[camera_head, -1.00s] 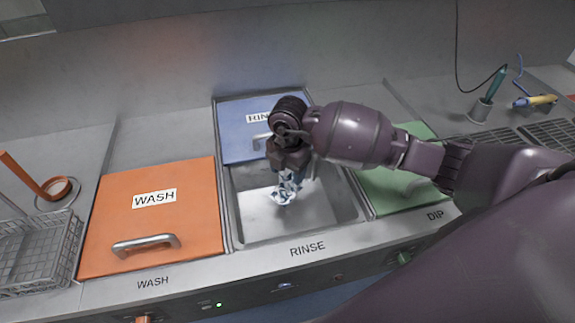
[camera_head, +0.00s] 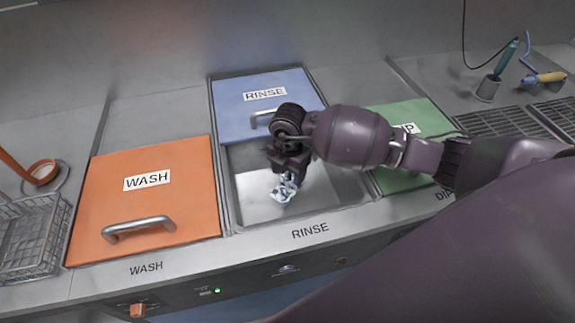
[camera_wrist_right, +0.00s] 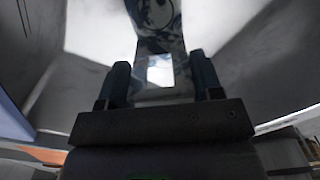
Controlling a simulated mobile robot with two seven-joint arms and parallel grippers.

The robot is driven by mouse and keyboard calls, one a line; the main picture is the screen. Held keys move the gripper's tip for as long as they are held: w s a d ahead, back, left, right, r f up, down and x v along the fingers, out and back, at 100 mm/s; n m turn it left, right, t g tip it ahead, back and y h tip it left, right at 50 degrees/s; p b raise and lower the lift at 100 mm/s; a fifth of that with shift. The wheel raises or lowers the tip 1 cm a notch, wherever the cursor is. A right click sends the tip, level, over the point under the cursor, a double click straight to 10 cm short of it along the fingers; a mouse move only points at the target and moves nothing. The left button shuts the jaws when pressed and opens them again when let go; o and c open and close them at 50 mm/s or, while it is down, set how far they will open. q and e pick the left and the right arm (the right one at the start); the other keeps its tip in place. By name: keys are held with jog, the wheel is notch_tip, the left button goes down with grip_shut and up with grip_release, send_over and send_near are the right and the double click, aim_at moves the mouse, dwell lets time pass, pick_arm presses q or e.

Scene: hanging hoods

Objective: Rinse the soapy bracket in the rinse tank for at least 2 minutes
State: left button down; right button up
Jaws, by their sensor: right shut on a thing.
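The soapy bracket (camera_head: 284,188) is a small piece with white and blue patches, held down in the open rinse tank (camera_head: 245,206). My right gripper (camera_head: 288,172) is shut on the bracket and points down into the tank. In the right wrist view the bracket (camera_wrist_right: 158,72) stands between the two fingers of my right gripper (camera_wrist_right: 160,85), with pale patches on it. I cannot tell how deep any water is. The blue rinse lid (camera_head: 240,105) is slid back behind the tank. My left gripper is not in view.
The orange wash lid (camera_head: 185,205) covers the tank on the left. A green dip lid (camera_head: 395,180) lies to the right, partly behind my arm. A wire basket (camera_head: 30,240) stands at far left. A grey cup (camera_head: 487,89) and drain grids (camera_head: 500,122) are at the right.

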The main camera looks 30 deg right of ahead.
aim_at(288, 179)
notch_tip(288, 179, down, 2)
jog(key=shift+f+b, duration=0.25)
jog(key=shift+b, duration=0.2)
jog(key=shift+f+b, duration=0.3)
jog(key=shift+f, duration=0.65)
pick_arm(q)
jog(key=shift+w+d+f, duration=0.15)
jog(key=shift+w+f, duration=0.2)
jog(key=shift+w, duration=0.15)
pick_arm(e)
jog(key=shift+f, duration=0.35)
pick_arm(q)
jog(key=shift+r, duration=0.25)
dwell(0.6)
